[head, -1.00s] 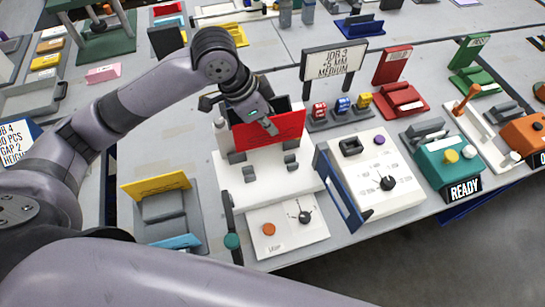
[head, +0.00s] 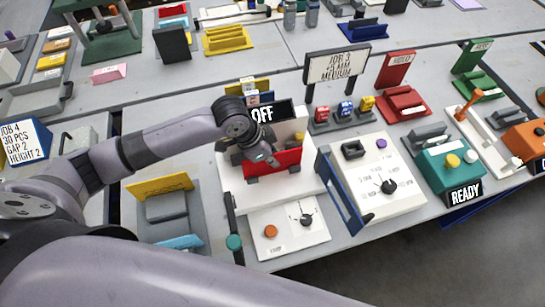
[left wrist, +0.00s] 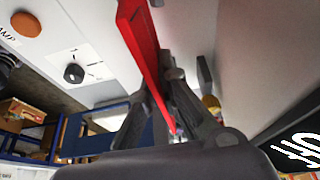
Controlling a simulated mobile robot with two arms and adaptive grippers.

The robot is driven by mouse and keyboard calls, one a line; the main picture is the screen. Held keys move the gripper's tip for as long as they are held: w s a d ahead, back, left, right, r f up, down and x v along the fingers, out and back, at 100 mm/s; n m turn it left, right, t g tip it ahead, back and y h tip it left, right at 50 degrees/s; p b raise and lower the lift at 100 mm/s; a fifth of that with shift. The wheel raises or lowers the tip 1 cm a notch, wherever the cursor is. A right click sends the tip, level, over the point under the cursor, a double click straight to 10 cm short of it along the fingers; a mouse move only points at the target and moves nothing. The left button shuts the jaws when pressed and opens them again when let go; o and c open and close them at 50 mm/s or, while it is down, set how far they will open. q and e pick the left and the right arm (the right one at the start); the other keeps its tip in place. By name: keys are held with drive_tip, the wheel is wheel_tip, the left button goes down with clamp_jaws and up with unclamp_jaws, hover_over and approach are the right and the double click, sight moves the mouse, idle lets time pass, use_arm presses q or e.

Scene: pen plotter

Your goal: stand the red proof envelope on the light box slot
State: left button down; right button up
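The red proof envelope (head: 287,160) is held upright by my left gripper (head: 268,161), just over the white light box (head: 262,198). In the left wrist view the envelope (left wrist: 141,42) runs between the two dark fingers (left wrist: 168,118), which are shut on it. The envelope's lower edge is close to the grey slot clips, which are mostly covered by it; I cannot tell whether it is seated in them. A black OFF sign (head: 264,113) stands behind the light box. My right gripper is not in view.
A lamp panel with an orange button (head: 270,231) lies in front of the light box. A white dial unit (head: 385,185) with a blue side stands to the right. A grey stand with a yellow panel (head: 160,187) is to the left.

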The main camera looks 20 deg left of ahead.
use_arm(q)
drive_tip(key=shift+f, duration=0.1)
drive_tip(key=c, duration=1.8)
unclamp_jaws()
drive_tip(key=v, duration=1.2)
drive_tip(key=shift+w+b, duration=0.1)
drive_tip(key=shift+b, duration=0.3)
